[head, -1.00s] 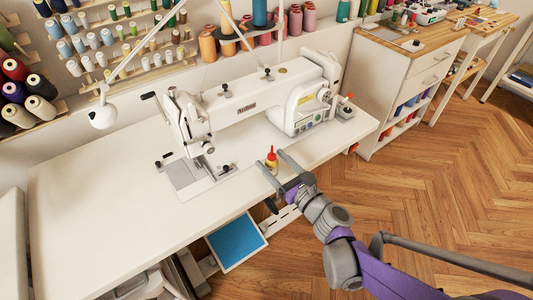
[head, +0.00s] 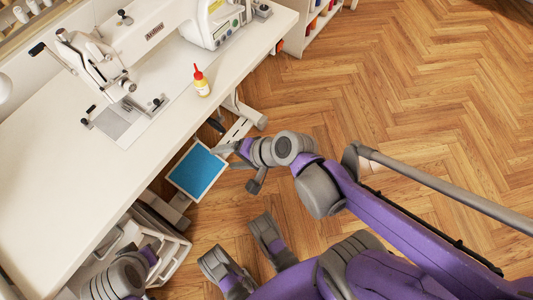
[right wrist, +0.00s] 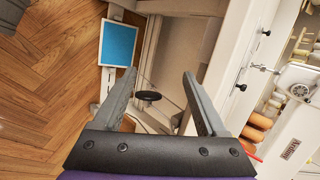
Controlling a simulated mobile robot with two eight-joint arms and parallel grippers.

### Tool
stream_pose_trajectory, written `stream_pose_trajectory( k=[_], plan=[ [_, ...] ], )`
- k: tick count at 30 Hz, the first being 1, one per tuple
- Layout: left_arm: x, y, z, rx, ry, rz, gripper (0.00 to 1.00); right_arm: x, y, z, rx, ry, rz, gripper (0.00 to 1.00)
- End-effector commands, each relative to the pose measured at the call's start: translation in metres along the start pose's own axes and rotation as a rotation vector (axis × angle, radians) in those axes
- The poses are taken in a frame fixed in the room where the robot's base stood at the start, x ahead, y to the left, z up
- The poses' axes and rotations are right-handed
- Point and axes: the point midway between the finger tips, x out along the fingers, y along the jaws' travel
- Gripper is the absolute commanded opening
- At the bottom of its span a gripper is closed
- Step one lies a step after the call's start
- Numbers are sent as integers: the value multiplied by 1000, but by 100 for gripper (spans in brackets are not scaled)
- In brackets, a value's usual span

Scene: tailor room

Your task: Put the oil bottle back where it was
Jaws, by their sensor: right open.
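The oil bottle (head: 202,84), yellow with a red pointed cap, stands upright on the white sewing table (head: 60,205), near its front edge and beside the sewing machine (head: 205,25). My right gripper (head: 226,154) is off the table's front edge, below and apart from the bottle in the head view. In the right wrist view my right gripper (right wrist: 160,78) has its two fingers spread with nothing between them. My left gripper does not show clearly.
A blue-topped pedal (head: 198,172) lies under the table's front. A dark round pad (right wrist: 148,96) hangs below the tabletop, seen between my fingers. Table leg parts (head: 240,115) stand near my right gripper. The wooden floor (head: 430,100) to the right is open.

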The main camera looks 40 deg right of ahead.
Motion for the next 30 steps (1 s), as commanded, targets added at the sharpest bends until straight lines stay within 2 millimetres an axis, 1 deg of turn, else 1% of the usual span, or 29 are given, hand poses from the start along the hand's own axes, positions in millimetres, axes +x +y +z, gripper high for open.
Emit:
stream_pose_trajectory(
  k=[1, 3, 6, 9, 10, 12, 15, 30],
  plan=[
    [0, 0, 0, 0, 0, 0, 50, -6, 17, 7, -177, 5, 91, 74],
    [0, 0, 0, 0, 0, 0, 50, -17, 39, 7, -426, 12, 220, 74],
    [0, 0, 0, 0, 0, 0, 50, -35, 64, 1, -719, 9, 378, 74],
    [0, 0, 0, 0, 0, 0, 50, -50, 78, -6, -919, -1, 490, 74],
    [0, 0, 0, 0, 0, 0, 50, -53, 81, -8, -961, -3, 515, 74],
    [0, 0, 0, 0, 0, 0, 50, -59, 85, -11, -1027, -9, 555, 74],
    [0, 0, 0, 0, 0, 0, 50, -62, 87, -14, -1064, -11, 578, 74],
    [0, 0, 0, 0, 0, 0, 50, -62, 86, -14, -1060, -10, 576, 74]
  ],
)
